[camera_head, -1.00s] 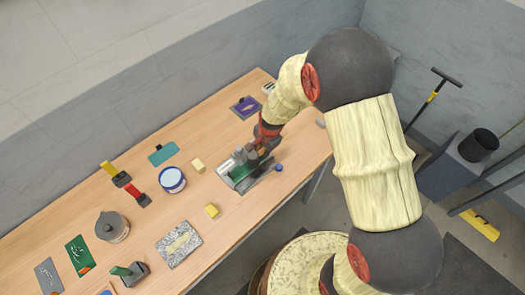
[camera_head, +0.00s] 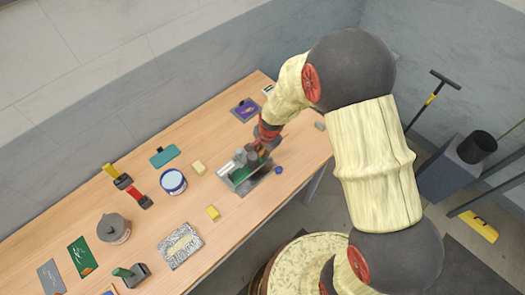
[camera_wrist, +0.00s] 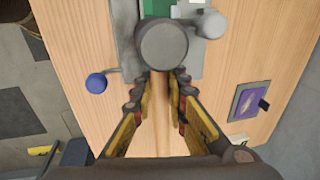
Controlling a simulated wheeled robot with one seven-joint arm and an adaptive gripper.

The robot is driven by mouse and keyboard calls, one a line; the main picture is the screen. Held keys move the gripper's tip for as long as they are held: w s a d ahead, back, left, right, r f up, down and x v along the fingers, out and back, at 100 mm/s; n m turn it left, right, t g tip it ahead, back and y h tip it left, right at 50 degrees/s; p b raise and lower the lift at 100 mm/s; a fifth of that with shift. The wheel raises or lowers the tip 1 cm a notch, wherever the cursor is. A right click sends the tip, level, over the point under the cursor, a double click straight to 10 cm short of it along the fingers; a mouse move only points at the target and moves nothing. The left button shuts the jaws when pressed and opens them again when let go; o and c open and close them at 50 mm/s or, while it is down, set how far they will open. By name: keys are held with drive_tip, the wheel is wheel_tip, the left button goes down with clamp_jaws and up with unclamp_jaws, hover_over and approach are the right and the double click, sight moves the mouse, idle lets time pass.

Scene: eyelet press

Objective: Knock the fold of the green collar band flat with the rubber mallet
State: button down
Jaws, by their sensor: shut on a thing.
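My gripper (camera_wrist: 160,88) is shut on the handle of the rubber mallet. The mallet's round grey head (camera_wrist: 163,46) shows just beyond the fingertips in the wrist view. The head is over the near edge of the grey metal press (camera_wrist: 194,66). The green collar band (camera_wrist: 158,8) is at the top of the wrist view, partly hidden by the mallet head. In the head view, green shows on the press (camera_head: 238,176) below my gripper (camera_head: 263,146). I cannot tell whether the mallet touches the band, or whether the fold is flat.
A blue knob (camera_wrist: 97,83) sits beside the press. A purple-patterned mat (camera_head: 245,109) lies beyond, near the table's back edge. The table's front edge is close to the press.

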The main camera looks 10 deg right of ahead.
sight(261, 161)
drive_tip(key=shift+f, duration=0.1)
wheel_tip(261, 161, down, 4)
drive_tip(key=b, duration=0.2)
drive_tip(key=shift+b, duration=0.4)
wheel_tip(261, 161, up, 8)
drive_tip(key=p, duration=0.6)
drive_tip(key=shift+f, duration=0.25)
drive_tip(key=shift+f, duration=0.1)
